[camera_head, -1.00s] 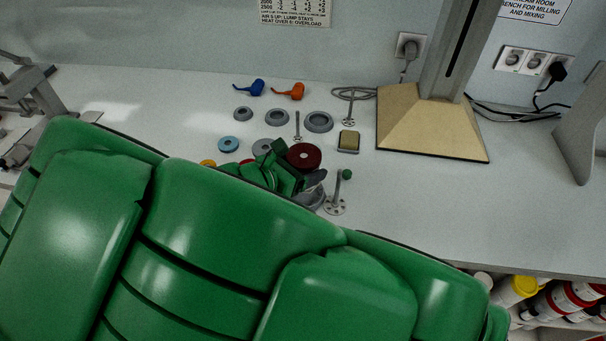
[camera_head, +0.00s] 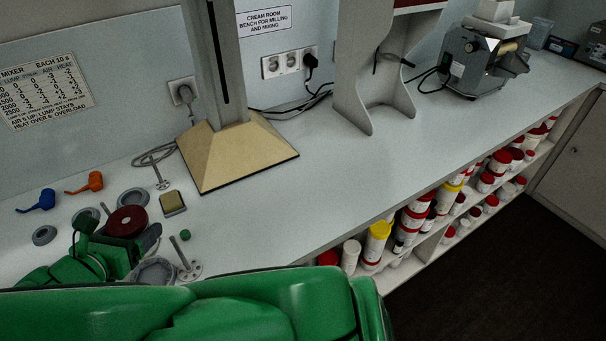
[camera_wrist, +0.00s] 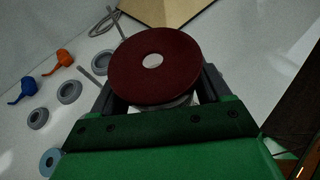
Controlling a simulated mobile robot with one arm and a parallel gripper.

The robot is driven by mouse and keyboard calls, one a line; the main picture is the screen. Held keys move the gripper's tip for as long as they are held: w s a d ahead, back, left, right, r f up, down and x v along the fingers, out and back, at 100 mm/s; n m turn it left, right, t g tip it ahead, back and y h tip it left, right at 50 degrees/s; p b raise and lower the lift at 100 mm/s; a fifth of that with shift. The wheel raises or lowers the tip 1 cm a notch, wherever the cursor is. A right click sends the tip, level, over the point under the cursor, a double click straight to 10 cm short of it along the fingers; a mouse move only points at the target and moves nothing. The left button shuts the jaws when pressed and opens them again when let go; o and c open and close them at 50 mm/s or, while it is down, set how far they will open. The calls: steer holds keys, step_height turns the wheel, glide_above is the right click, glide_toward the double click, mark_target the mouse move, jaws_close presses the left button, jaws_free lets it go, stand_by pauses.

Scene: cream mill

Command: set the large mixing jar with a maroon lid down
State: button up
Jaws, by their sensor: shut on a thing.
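The large mixing jar's maroon lid (camera_head: 127,221) shows as a round disc with a pale centre hole. In the wrist view the lid (camera_wrist: 153,64) sits between the two dark fingers of my gripper (camera_wrist: 155,100), with a little of the pale jar below it. My gripper (camera_head: 118,245) is shut on the jar. In the head view my green arm hides most of the jar, and I cannot tell whether its base touches the bench.
The white bench (camera_head: 290,200) is clear right of the beige-based stand (camera_head: 235,155). Grey rings (camera_head: 133,197), a sponge block (camera_head: 172,202), a disc-footed rod (camera_head: 186,262), and blue (camera_head: 36,201) and orange (camera_head: 84,183) pieces lie nearby. A grey machine (camera_head: 480,60) stands far right.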

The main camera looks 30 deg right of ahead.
steer(key=w+d+r+m+g+h, duration=0.1)
steer(key=w+d+m+g+h, duration=0.15)
steer(key=d, duration=1.05)
steer(key=w+d+r+m+g+h, duration=0.1)
steer(key=d+m+g+h, duration=0.2)
steer(key=d, duration=0.9)
steer(key=s+d+m+g, duration=0.4)
steer(key=s+d, duration=0.2)
steer(key=d, duration=0.6)
steer(key=s+d+m+g, duration=0.4)
steer(key=s+d, duration=0.3)
steer(key=d, duration=0.4)
steer(key=shift+n+y, duration=0.25)
steer(key=shift+y, duration=0.1)
steer(key=shift+w+d+f, duration=1.4)
steer(key=shift+w+f, duration=0.15)
steer(key=shift+w, duration=0.4)
steer(key=shift+w+d+f, duration=1.4)
steer(key=shift+w+f, duration=0.2)
steer(key=shift+w, duration=0.3)
steer(key=shift+w+d+f, duration=1.4)
steer(key=shift+w+f, duration=0.15)
steer(key=shift+w, duration=0.4)
steer(key=shift+f, duration=1.35)
steer(key=shift+f, duration=0.15)
